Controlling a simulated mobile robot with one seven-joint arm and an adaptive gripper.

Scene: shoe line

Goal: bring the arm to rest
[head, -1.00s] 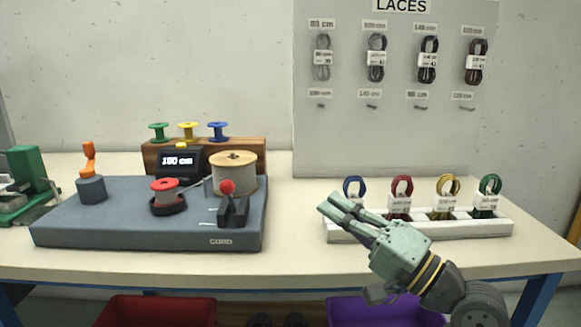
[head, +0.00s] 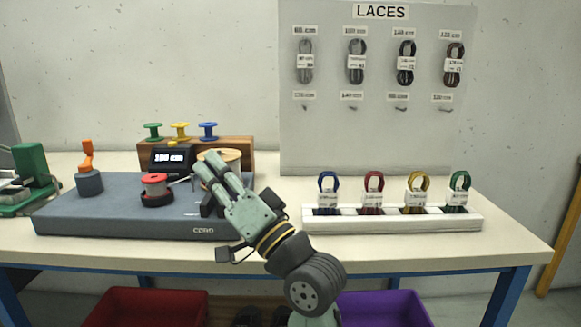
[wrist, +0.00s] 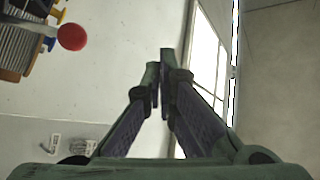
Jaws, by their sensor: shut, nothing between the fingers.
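My gripper (head: 212,168) is in the middle of the head view, in front of the right end of the grey cord machine (head: 110,222). Its two green fingers point up and to the left and lie together with nothing between them. It hides part of the large cord spool (head: 228,156) and the machine's right end. In the wrist view my gripper (wrist: 165,70) shows its fingertips close together, with wall and window behind them. A red ball knob (wrist: 72,37) is at the upper left there, apart from the fingers.
A white rack (head: 390,225) with several coloured lace bundles stands on the right of the table (head: 420,260). A lace board (head: 375,130) stands behind it. A red bin (head: 145,305) and a purple bin (head: 385,308) are below. Bare tabletop lies between machine and rack.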

